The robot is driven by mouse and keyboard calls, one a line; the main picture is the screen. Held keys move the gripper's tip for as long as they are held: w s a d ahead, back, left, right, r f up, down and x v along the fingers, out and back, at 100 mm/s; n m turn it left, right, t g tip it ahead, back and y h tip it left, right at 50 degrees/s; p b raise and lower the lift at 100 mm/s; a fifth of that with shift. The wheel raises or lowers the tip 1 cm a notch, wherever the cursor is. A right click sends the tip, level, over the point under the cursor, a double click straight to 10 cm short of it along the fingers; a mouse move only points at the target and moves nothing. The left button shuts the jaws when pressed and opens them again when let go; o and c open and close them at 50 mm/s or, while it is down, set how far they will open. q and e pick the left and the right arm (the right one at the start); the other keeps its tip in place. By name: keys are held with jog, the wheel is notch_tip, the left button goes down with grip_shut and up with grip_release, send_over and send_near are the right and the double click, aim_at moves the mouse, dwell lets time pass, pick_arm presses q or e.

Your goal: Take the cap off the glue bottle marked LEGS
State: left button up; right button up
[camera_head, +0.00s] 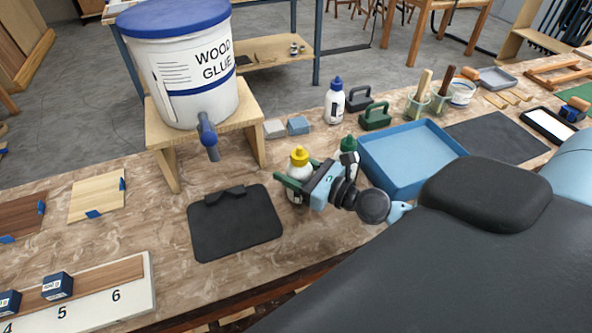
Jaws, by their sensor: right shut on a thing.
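A white glue bottle with a yellow cap (299,156) stands on the worktop. My right gripper (298,176) reaches it from the right, with its green fingers closed around the bottle just below the cap. A second white bottle with a green cap (348,145) stands behind the gripper, partly hidden by it. A third white bottle with a blue cap (335,102) stands farther back. I cannot read which bottle is marked LEGS. My left gripper is not in view.
A large wood glue tub (185,70) with a spout stands on a wooden stand (245,115). A black mat (235,230) lies left of the held bottle. A blue tray (400,185) lies to the right. Several tools and pots stand at the back right.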

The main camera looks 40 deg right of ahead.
aim_at(305, 164)
notch_tip(305, 164, up, 4)
jog(key=shift+f+p, duration=0.2)
jog(key=shift+p, duration=0.75)
pick_arm(q)
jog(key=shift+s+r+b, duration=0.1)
jog(key=shift+b, duration=1.05)
pick_arm(e)
jog(key=s+a, duration=0.3)
jog(key=s, duration=1.2)
jog(key=shift+s+a, duration=0.3)
jog(key=o, duration=0.5)
jog(key=c, duration=0.8)
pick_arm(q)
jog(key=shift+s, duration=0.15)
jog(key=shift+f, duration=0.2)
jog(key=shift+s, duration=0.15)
